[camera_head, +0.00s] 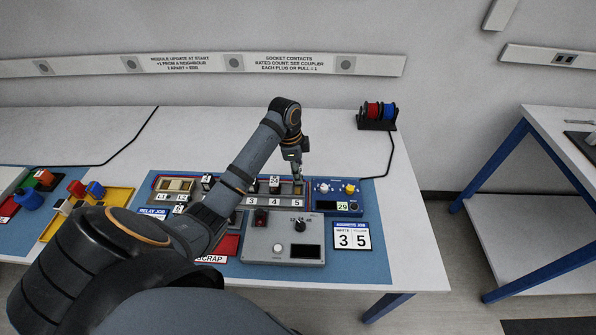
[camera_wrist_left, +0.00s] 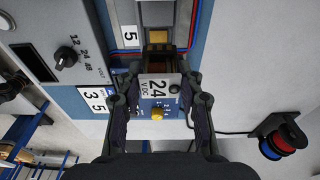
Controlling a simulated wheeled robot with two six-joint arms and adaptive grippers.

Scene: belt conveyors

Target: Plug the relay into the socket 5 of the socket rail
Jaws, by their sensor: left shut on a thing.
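My left gripper (camera_head: 299,180) reaches down over the right end of the socket rail (camera_head: 250,201), above the label 5. In the left wrist view my left gripper (camera_wrist_left: 160,98) is shut on a relay (camera_wrist_left: 158,88) marked 24 V DC. The relay's dark end points at socket 5 (camera_wrist_left: 158,36), beside the label 5 (camera_wrist_left: 130,35). I cannot tell whether its pins are in the socket.
A blue coupler box (camera_head: 336,190) with knobs and a display of 29 stands right of the rail. A grey tester (camera_head: 282,249) with a dial is in front. A sign (camera_head: 352,236) reads 3 and 5. A spool stand (camera_head: 377,123) is at the back.

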